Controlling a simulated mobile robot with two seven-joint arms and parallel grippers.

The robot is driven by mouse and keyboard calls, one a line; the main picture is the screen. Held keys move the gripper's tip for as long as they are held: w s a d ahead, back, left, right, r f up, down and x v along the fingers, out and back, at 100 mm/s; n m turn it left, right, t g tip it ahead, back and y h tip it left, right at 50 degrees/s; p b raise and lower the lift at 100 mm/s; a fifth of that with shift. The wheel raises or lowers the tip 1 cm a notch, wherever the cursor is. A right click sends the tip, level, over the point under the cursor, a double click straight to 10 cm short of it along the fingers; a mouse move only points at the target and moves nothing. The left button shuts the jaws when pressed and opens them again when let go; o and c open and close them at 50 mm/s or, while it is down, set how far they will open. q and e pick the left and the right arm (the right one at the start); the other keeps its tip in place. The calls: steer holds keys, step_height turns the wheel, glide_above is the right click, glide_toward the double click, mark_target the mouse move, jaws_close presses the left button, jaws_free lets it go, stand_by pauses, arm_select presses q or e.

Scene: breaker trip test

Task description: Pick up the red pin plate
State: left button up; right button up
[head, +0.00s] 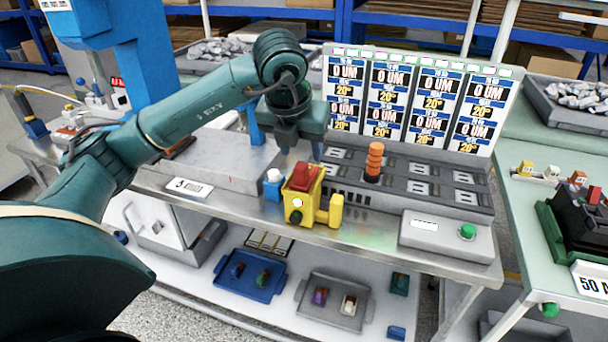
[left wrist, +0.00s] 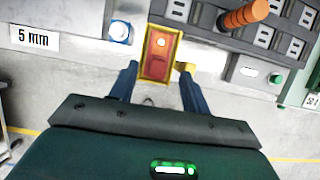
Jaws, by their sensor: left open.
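A red block (head: 300,176), which may be the red pin plate, sits at the top of a yellow holder (head: 325,208) near the bench's front edge. In the left wrist view the red part (left wrist: 158,56) lies inside the yellow frame (left wrist: 172,80). My left gripper (head: 302,152) is above and behind the holder in the head view. In the left wrist view its two fingers (left wrist: 160,84) are spread apart, pointing toward the holder, with nothing held between them. Whether they touch the holder I cannot tell. My right gripper is not in view.
A blue block with a white knob (head: 273,181) stands just left of the holder. An orange cylinder (head: 374,160) rises from the grey socket panel (head: 445,190) at right. A green button (head: 467,231) is at the front right. Trays (head: 250,284) sit on the lower shelf.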

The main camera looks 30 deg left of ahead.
mark_target(303, 162)
arm_select(q)
steer(key=shift+p+x, duration=0.4)
steer(key=shift+x, duration=2.55)
jaws_close()
